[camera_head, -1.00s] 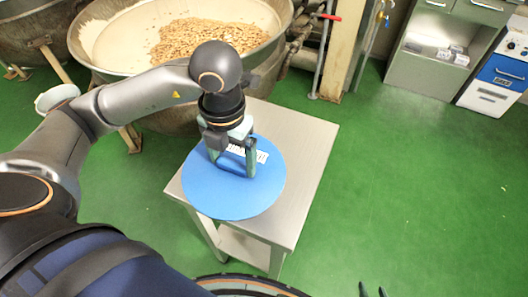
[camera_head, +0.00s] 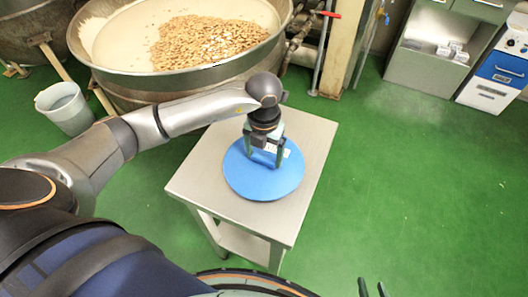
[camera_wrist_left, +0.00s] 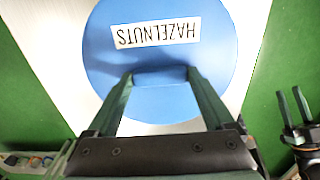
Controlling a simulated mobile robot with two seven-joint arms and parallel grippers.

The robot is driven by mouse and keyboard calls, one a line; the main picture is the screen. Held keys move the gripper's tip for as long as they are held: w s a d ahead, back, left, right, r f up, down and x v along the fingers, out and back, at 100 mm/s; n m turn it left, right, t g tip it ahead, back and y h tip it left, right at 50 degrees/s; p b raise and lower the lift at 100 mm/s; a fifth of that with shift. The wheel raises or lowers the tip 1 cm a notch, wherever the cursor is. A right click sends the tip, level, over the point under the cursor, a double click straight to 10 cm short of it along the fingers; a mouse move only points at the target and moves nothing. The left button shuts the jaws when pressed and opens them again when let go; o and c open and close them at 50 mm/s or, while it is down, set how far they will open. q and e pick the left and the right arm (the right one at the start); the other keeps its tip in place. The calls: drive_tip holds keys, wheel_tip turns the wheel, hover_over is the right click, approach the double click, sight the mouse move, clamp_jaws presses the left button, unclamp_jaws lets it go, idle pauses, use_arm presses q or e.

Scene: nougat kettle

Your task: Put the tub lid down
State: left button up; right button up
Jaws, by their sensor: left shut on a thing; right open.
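The tub lid (camera_head: 262,186) is a round blue disc with a white label; in the left wrist view the lid (camera_wrist_left: 205,65) reads "HAZELNUTS", upside down. It appears flat, over the middle of the steel table (camera_head: 205,185); I cannot tell whether it touches the top. My left gripper (camera_head: 263,160) is above the lid, shut on its raised blue grip, which shows between the fingers (camera_wrist_left: 160,78) in the left wrist view. My right gripper (camera_head: 373,289) is open and empty at the bottom edge of the head view, away from the table.
A large kettle (camera_head: 125,75) of nuts stands behind the table. A grey bucket (camera_head: 65,110) is on the floor at left. Bare tabletop surrounds the lid. The green floor (camera_head: 410,180) at right is clear; cabinets (camera_head: 435,60) stand at the back right.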

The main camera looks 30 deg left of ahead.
sight(264, 157)
use_arm(q)
drive_tip(key=shift+f, duration=0.1)
drive_tip(key=shift+f, duration=0.15)
drive_tip(key=o, duration=1.1)
wheel_tip(264, 157, up, 12)
drive_tip(key=shift+r, duration=0.25)
